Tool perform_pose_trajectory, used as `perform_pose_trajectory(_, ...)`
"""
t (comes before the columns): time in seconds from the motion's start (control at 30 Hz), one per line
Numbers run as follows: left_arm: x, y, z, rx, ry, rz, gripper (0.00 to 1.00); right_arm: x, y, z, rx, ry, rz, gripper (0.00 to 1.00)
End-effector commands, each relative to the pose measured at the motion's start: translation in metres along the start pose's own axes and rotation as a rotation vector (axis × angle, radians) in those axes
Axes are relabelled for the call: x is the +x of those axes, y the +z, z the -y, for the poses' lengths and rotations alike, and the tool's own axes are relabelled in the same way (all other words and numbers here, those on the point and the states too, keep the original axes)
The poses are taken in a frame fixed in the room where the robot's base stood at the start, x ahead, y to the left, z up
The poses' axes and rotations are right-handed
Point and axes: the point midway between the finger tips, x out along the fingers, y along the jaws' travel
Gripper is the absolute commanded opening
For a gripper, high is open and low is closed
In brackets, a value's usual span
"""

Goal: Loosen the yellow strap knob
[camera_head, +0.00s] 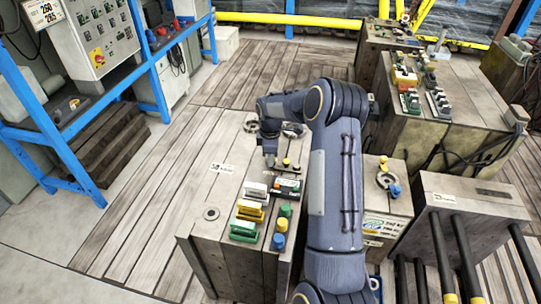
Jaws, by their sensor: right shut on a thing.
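A small yellow knob (286,162) stands on the block's top just right of my right gripper. Another yellow knob (281,225) stands nearer the front, between a green knob (285,210) and a blue one (279,241). I cannot tell which is the strap knob. My right gripper (269,162) points down over the wooden-topped block (205,190), behind the row of handles. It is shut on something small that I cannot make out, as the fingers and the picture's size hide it. My left gripper is out of view.
White, yellow and green handles (243,230) line the block's front. A smaller block with a blue-handled valve (389,183) stands to the right, beyond my forearm. A block with more handles (455,95) stands behind. Blue racking (130,65) is at left; the plank floor (140,190) between is clear.

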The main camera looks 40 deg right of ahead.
Motion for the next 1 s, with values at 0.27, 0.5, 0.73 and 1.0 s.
perform_pose_trajectory(0.27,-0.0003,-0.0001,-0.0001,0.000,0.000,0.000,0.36,-0.0010,0.0000,-0.0012,-0.023,0.004,-0.002,0.06)
perform_pose_trajectory(0.5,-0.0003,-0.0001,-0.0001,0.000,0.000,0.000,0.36,-0.0010,0.0000,-0.0012,-0.022,0.004,-0.002,0.06)
perform_pose_trajectory(0.73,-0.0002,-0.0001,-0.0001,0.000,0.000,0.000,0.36,-0.0007,0.0000,-0.0008,-0.022,0.003,-0.002,0.50)
perform_pose_trajectory(1.0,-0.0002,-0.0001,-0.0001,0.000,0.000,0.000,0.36,-0.0021,-0.0001,-0.0005,-0.022,0.002,-0.002,0.50)
